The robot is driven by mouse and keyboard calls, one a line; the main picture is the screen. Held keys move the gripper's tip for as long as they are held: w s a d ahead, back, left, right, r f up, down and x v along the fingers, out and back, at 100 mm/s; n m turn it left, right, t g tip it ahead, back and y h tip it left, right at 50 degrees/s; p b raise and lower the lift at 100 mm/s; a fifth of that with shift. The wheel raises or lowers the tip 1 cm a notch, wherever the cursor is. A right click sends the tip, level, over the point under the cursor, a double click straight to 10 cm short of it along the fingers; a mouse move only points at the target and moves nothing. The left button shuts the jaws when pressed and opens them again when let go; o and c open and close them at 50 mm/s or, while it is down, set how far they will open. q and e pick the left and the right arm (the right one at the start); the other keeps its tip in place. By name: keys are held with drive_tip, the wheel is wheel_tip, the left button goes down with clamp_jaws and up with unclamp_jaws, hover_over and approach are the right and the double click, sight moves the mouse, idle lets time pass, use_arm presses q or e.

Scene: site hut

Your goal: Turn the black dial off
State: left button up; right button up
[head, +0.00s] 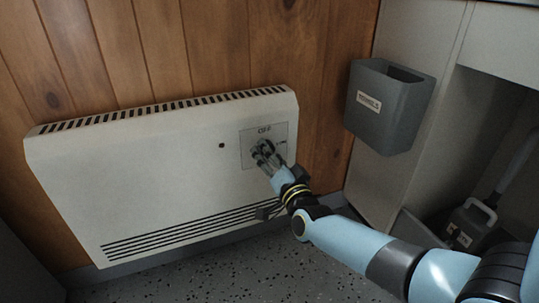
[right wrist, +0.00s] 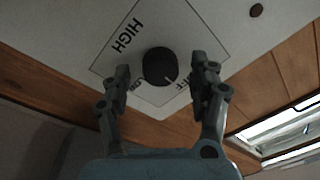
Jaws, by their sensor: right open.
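A white wall heater (head: 150,170) stands against the wood wall in the head view, with a square control panel (head: 249,140) near its right end. In the right wrist view the round black dial (right wrist: 158,66) sits on the panel, with HIGH, LOW and OFF printed around it. Its white pointer mark faces down and right, toward the OFF lettering. My right gripper (right wrist: 160,68) is open, one finger on each side of the dial, with visible gaps. In the head view the right gripper (head: 266,155) covers most of the dial. My left gripper is not in view.
A grey bin (head: 388,115) with a label hangs on the cabinet side (head: 425,50), right of the heater. A grey container with a handle (head: 470,225) stands lower right. The speckled floor (head: 250,275) before the heater is clear.

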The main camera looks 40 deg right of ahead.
drive_tip(key=v, duration=1.1)
drive_tip(key=shift+s+a, duration=0.1)
